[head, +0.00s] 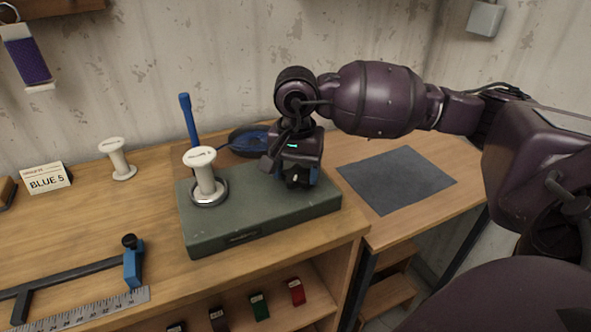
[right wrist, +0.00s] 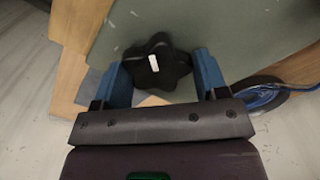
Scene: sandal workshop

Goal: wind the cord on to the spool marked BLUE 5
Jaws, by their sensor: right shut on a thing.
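A white spool (head: 205,175) stands upright in a metal ring on the green winder box (head: 255,218); its barrel looks bare and the marking on its top is too small to read. Blue cord (head: 252,143) lies coiled in a dark dish behind the box, and also shows in the right wrist view (right wrist: 262,97). A blue post (head: 188,121) rises behind the spool. My right gripper (head: 296,179) is over the right part of the box, its blue fingers shut on a black lobed knob (right wrist: 157,62). My left gripper is out of view.
A card reading BLUE 5 (head: 46,180) and a second white spool (head: 117,160) stand on the bench at left. A ruler (head: 88,309) and a black bar with a blue clamp (head: 132,265) lie in front. A dark mat (head: 397,180) lies clear at right.

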